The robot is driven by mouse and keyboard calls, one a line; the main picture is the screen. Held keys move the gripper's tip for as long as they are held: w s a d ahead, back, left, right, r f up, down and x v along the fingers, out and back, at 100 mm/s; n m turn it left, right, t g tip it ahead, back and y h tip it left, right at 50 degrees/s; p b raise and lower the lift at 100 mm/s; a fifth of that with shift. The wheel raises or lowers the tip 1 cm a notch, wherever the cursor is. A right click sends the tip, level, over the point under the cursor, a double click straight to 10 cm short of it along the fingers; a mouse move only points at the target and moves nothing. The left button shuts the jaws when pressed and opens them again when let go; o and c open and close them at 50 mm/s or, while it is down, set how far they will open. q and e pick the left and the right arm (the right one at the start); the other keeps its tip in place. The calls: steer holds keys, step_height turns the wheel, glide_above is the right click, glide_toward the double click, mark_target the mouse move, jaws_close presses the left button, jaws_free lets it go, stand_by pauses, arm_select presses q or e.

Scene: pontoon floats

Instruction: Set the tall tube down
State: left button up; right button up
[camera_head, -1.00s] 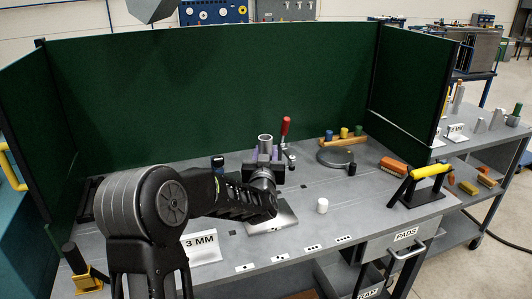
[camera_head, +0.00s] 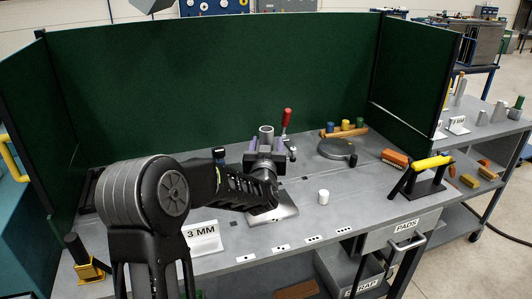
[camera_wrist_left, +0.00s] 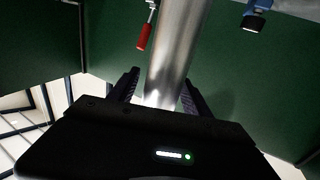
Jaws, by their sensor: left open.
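The tall tube (camera_head: 266,134) is a plain grey metal cylinder, upright, with its open top showing above my left gripper in the head view. In the left wrist view the shiny tube (camera_wrist_left: 178,50) rises between the two dark fingers. My left gripper (camera_head: 265,154) is open around the tube, one finger on each side; the wrist view shows its fingers (camera_wrist_left: 158,88) too. My wrist and forearm hide the tube's lower end, so I cannot tell what it rests on. A silver plate (camera_head: 285,211) lies on the bench below the gripper. My right gripper is not in view.
A red-handled clamp (camera_head: 287,119) stands close behind the tube. A white cylinder (camera_head: 323,197) stands to the right on the grey bench. A round grey disc (camera_head: 336,148), orange brush (camera_head: 395,158) and yellow-handled stand (camera_head: 432,163) are farther right. Green screens (camera_head: 220,90) enclose the back.

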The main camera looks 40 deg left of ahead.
arm_select(q)
steer(key=b+v, duration=0.2)
steer(key=v, duration=1)
